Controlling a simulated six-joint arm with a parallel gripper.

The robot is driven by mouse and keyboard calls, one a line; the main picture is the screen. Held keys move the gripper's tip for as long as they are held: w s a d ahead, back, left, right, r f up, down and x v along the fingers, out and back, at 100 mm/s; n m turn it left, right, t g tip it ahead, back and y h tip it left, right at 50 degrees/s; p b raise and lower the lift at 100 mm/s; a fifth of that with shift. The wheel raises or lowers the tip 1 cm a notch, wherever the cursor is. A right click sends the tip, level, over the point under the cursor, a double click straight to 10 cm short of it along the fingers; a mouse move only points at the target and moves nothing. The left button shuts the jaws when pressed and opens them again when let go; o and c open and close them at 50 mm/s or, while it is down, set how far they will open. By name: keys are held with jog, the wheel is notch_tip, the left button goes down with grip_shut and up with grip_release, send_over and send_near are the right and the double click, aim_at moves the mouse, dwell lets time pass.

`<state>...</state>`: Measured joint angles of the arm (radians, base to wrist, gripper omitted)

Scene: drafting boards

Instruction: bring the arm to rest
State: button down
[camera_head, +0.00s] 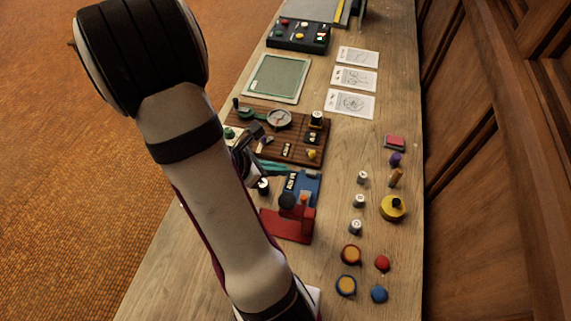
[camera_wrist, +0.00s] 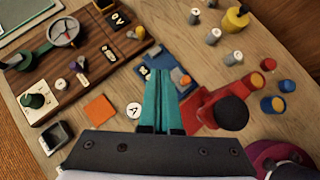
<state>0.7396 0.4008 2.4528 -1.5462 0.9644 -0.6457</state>
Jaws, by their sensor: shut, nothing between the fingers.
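My gripper is shut and empty. In the wrist view its two teal fingers (camera_wrist: 156,100) lie together, pointing toward a blue block-like device (camera_wrist: 178,80). In the head view the teal fingers (camera_head: 275,168) show beside my arm, over the table near the dark wooden board's front edge. My arm link hides part of the table's left side. Whether the fingers touch anything beneath them I cannot tell.
The wooden board (camera_wrist: 90,55) carries a dial and knobs. A red device (camera_head: 290,224) stands close to the gripper. An orange square (camera_wrist: 100,108) and a white disc (camera_wrist: 134,110) lie nearby. Several knobs and buttons line the table's right side, near the yellow cylinder (camera_head: 392,209).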

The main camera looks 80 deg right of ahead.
jog(key=shift+a+r, duration=0.15)
jog(key=shift+a, duration=0.05)
dwell(0.3)
